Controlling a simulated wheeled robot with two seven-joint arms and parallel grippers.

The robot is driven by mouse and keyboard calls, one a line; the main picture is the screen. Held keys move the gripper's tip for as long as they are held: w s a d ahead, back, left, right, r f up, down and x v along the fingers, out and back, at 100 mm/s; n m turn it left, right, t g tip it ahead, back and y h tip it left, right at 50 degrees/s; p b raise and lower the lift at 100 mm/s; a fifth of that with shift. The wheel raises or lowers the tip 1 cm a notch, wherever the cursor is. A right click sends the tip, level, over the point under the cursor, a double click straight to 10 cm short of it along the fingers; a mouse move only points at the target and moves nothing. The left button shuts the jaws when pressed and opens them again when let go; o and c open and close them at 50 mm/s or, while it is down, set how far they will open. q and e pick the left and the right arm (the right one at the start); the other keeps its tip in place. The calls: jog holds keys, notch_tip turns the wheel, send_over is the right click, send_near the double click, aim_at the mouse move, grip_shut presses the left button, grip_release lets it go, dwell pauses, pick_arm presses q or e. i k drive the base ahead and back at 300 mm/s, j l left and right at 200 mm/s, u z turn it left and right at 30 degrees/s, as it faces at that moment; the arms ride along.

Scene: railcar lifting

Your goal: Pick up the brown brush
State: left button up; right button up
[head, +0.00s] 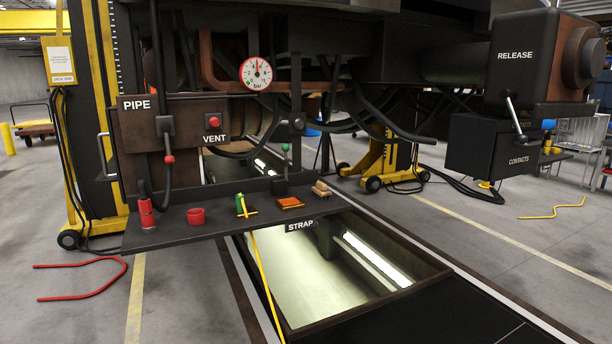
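A small tan-brown block-shaped thing (321,189), which looks like the brown brush, lies at the right end of the dark shelf (180,233) under the railcar. Its bristles are too small to make out. It sits just right of an orange flat piece (290,203) and appears apart from it. Neither of my grippers shows in the head view.
The shelf also holds a red bottle-like part (147,214), a red ring (196,216) and a green-and-yellow strap piece (243,206). A lit pit (335,285) opens below.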

aim_at(320, 193)
jog(key=i+l+u, duration=0.5)
jog(key=i+l, duration=0.15)
jog(key=i+l+u, duration=0.2)
jog(key=l, duration=0.35)
jog(key=i+l+u, duration=0.25)
jog(key=l, duration=0.25)
jog(key=i+l+u, duration=0.25)
jog(key=l, duration=0.25)
jog(key=i+l+u, duration=0.1)
jog(key=l+u, duration=0.15)
jog(key=l, duration=0.3)
jog(key=i+l+u, duration=0.1)
jog(key=l+u, duration=0.15)
jog(key=l, duration=0.35)
jog(key=l+u, duration=0.25)
jog(key=l, duration=0.3)
